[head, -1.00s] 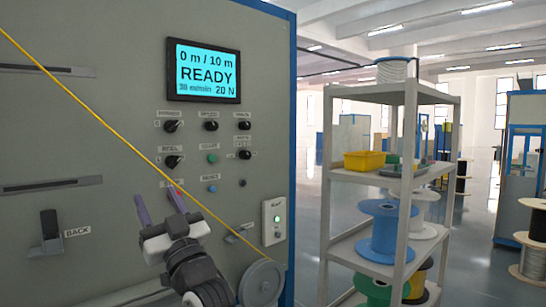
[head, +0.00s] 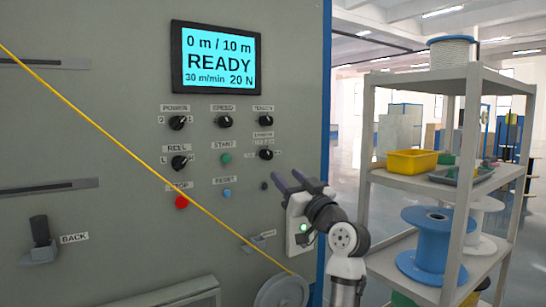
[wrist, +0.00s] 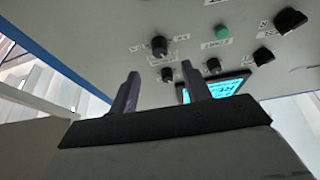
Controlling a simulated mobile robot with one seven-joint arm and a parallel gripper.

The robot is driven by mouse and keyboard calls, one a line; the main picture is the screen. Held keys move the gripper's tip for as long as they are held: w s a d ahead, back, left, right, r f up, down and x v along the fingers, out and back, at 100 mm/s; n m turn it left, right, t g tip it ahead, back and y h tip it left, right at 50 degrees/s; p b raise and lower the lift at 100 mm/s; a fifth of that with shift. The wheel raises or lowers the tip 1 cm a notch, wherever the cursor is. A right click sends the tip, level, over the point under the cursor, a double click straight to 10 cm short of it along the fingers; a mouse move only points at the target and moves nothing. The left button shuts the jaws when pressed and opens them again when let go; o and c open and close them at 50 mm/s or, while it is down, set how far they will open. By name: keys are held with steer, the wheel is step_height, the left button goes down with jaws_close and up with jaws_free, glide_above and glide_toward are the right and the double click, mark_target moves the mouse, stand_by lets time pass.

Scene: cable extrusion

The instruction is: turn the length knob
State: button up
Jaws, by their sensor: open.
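The length knob (head: 266,154) is a black rotary knob with a white pointer mark at the right of the panel's second row. Its small label is hard to read. It also shows in the wrist view (wrist: 159,46), where the panel appears upside down. My gripper (head: 289,180) is open and empty, with its two purple-grey fingers apart. In the head view it is just below and to the right of the knob. In the wrist view the fingers (wrist: 160,72) point toward the panel, and the knob shows between and beyond their tips, apart from them.
The tension knob (head: 266,120) is just above, and the green start button (head: 226,158) is to the left. The display (head: 217,59) reads READY, 0 m / 10 m. A yellow cable (head: 120,121) runs diagonally across the panel. A shelf (head: 440,78) stands at the right.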

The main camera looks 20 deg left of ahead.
mark_target(269, 158)
steer(key=p+x, duration=0.2)
steer(key=x, duration=0.7)
steer(key=shift+d, duration=0.1)
steer(key=c, duration=1)
steer(key=shift+s, duration=0.1)
